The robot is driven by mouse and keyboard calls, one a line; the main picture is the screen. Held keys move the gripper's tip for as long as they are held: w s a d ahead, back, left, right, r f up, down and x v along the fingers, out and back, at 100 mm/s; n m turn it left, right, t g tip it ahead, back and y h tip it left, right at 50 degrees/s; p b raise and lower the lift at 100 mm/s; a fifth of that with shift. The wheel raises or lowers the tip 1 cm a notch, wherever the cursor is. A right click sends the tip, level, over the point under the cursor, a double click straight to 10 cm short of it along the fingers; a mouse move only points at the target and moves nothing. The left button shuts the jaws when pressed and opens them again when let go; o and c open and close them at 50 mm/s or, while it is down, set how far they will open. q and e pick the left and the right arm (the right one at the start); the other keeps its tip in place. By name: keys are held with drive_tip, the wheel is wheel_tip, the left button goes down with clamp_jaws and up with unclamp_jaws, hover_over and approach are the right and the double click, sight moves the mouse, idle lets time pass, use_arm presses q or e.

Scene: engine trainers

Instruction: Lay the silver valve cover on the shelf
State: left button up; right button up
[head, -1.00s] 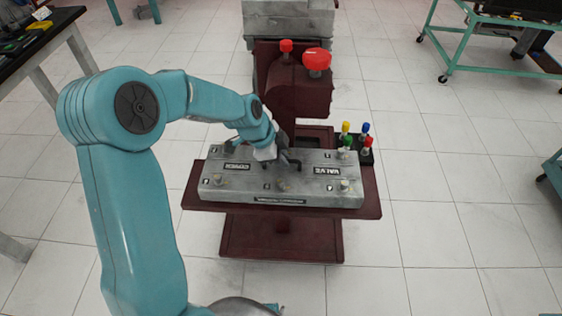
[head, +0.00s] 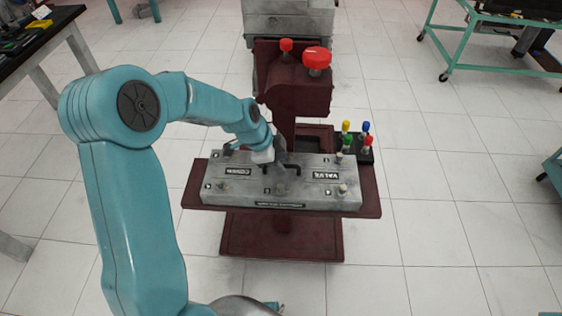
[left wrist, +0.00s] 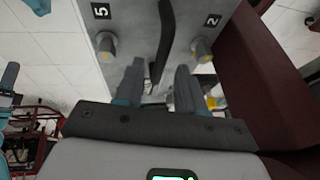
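The silver valve cover (head: 238,190) lies flat on the dark red shelf (head: 370,195) of the stand, its long side across the picture. It also fills the upper middle of the left wrist view (left wrist: 125,45). My left gripper (head: 279,166) is at the middle of the cover. In the left wrist view, its two fingers (left wrist: 160,78) stand on either side of the cover's black handle (left wrist: 164,35), with gaps beside the handle, so it looks open around it. The fingertips are partly hidden in the head view. My right gripper is not in view.
A small dark holder (head: 366,157) with red, yellow, green and blue capped items is at the shelf's back right. The stand's column (head: 300,88) with red knobs (head: 317,58) rises behind the cover. A teal cart (head: 455,50) is at the back right.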

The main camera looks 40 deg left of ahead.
use_arm(q)
drive_tip(key=v, duration=1)
drive_tip(key=shift+r, duration=0.35)
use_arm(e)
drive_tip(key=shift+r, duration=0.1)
use_arm(q)
drive_tip(key=shift+s, duration=0.15)
